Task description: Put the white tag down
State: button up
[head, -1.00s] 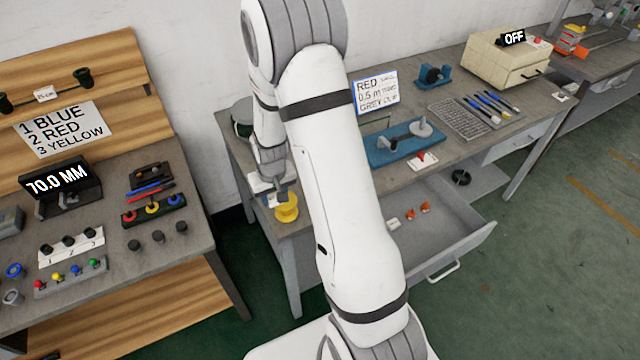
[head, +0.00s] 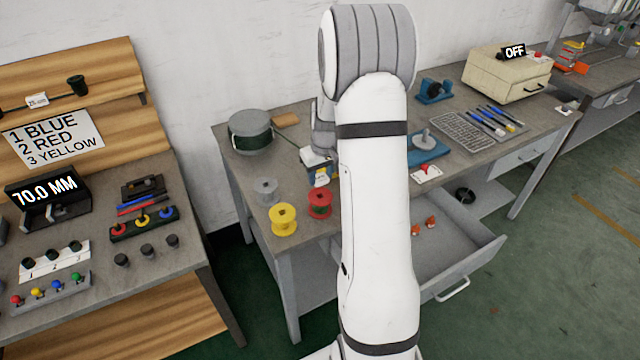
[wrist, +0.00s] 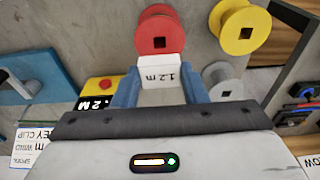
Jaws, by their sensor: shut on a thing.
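The white tag (wrist: 160,72) reads "1.2 m" and sits between the two blue-grey fingers of my gripper (wrist: 160,88) in the wrist view. My gripper is shut on it. In the head view, the tag (head: 321,179) shows as a small white patch beside the red spool (head: 320,204). My arm hides part of the gripper there. In the wrist view, the tag overlaps the lower edge of the red spool (wrist: 158,35); I cannot tell whether they touch.
A yellow spool (head: 284,222) and a grey spool (head: 266,190) stand left of the tag. A red button (wrist: 105,85) is left of the fingers in the wrist view. An open drawer (head: 460,262) juts out at right.

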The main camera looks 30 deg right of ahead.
aim_at(321, 184)
notch_tip(321, 184, down, 4)
jog(key=shift+r+p, duration=0.15)
jog(key=shift+p, duration=0.15)
jog(key=shift+f+b, duration=0.45)
jog(key=shift+b, duration=0.15)
jog(key=shift+f, duration=0.15)
jog(key=o, duration=0.9)
jog(key=shift+o, duration=0.2)
